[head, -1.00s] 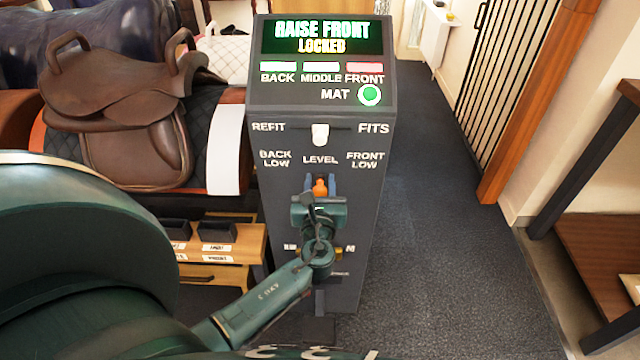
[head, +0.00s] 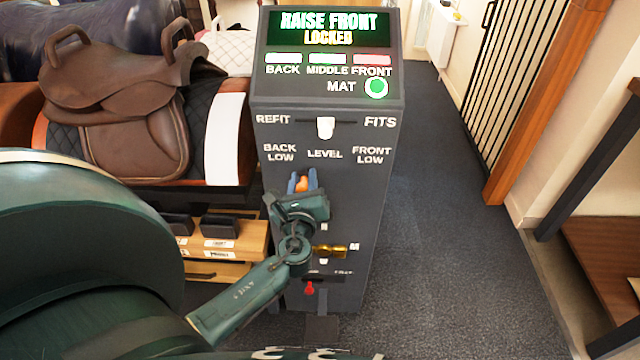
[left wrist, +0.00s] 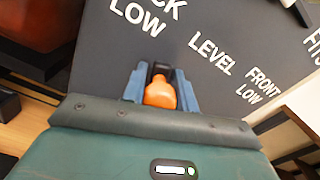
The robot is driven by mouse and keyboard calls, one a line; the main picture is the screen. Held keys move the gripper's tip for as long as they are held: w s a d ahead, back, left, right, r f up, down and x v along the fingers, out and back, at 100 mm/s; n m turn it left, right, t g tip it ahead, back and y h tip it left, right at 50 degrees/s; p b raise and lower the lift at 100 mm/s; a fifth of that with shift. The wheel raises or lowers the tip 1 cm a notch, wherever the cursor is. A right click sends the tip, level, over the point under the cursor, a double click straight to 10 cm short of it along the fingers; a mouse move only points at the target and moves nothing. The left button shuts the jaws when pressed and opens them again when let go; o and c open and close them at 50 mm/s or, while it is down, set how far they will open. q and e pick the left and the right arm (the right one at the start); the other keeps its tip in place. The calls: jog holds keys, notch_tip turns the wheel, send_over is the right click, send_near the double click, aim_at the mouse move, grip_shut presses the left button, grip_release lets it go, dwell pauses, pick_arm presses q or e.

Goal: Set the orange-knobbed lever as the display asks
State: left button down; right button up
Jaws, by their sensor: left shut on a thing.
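The dark console's display (head: 328,29) reads "RAISE FRONT" and "LOCKED". Below it are the labels BACK LOW, LEVEL and FRONT LOW. My left gripper (head: 302,182) is shut on the orange knob (head: 301,184) of the lever, below and left of the LEVEL label (head: 325,154). In the left wrist view the orange knob (left wrist: 160,92) sits between the two blue fingers, below the BACK LOW and LEVEL labels. The lever's shaft is mostly hidden by the gripper. My right gripper is not in view.
A white slider knob (head: 325,128) stands between REFIT and FITS. A brass knob (head: 330,251) and a red knob (head: 309,288) are lower on the console. A brown saddle (head: 125,90) stands at left. Dark floor lies clear at right.

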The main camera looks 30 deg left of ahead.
pick_arm(q)
jog(key=shift+s+a+f+n, duration=0.45)
jog(key=shift+a+n, duration=0.25)
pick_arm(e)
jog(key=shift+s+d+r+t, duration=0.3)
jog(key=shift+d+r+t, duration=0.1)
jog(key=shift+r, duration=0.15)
pick_arm(q)
jog(key=c, duration=1.1)
grip_release()
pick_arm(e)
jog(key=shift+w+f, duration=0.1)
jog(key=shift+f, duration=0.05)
pick_arm(q)
jog(key=b+v, duration=0.1)
jog(key=v, duration=1.2)
jog(key=shift+d, duration=0.1)
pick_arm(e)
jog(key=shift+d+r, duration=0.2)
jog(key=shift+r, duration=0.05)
pick_arm(q)
jog(key=shift+r, duration=0.1)
